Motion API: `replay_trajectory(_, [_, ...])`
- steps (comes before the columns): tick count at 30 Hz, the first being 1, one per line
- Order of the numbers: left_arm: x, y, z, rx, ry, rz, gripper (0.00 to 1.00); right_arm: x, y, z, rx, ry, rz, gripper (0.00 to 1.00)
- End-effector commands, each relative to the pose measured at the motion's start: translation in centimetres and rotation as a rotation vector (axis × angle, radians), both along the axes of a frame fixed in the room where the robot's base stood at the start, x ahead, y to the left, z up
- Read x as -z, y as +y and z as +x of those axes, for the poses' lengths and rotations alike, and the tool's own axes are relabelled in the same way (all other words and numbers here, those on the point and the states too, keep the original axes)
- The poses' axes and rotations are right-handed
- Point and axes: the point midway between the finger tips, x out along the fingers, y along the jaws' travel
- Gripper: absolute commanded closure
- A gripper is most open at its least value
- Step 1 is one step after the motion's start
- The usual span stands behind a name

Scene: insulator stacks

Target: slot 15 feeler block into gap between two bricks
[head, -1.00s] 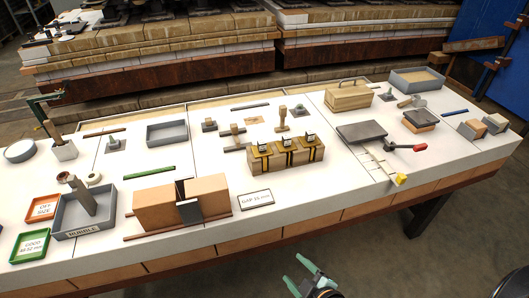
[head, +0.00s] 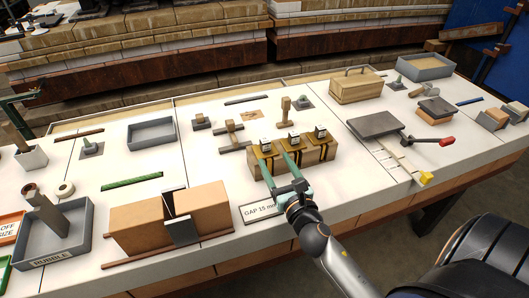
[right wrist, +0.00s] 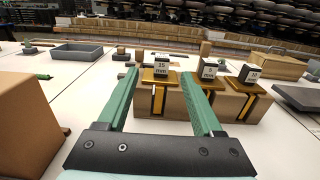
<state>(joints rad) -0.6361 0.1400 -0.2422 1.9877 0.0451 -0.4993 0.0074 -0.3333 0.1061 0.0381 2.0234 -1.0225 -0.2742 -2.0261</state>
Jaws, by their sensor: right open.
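Three dark-and-white feeler blocks stand in a row on a brown wooden holder (head: 320,153) with yellow fittings: a left one (head: 266,145), a middle one (head: 293,140) and a right one (head: 320,131). In the right wrist view, the left block (right wrist: 162,67) has a label that seems to read 15 or 25 mm. My right gripper (head: 277,166) is open and empty, its green fingers pointing at the holder with the left block seen between them. Two orange-brown bricks, left (head: 138,229) and right (head: 211,208), stand with a gap between them. My left gripper is out of view.
A sign (head: 262,211) reading GAP 15 mm lies beside the right brick, under my right gripper. A dark grey plate (head: 183,231) stands at the front of the gap. A grey rubble tray (head: 84,240) is at left. A grey slab (head: 375,125) is right of the holder.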

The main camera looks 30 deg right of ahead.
Motion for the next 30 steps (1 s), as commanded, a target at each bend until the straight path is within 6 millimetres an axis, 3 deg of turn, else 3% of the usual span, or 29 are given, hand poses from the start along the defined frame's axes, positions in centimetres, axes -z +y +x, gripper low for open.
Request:
replay_trajectory(3, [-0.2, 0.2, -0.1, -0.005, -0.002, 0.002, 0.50, -0.2, -0.5, 2.1, 0.000, -0.001, 0.002, 0.32])
replay_trajectory(14, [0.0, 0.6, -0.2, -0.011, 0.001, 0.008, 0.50, -0.1, -1.3, 4.9, 0.000, 0.000, 0.004, 0.32])
replay_trajectory(21, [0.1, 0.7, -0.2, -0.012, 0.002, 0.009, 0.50, -0.1, -2.4, 8.1, 0.001, 0.001, 0.005, 0.32])
replay_trajectory(30, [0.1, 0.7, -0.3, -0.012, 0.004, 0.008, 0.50, -0.1, -2.6, 8.9, 0.000, 0.002, 0.005, 0.32])
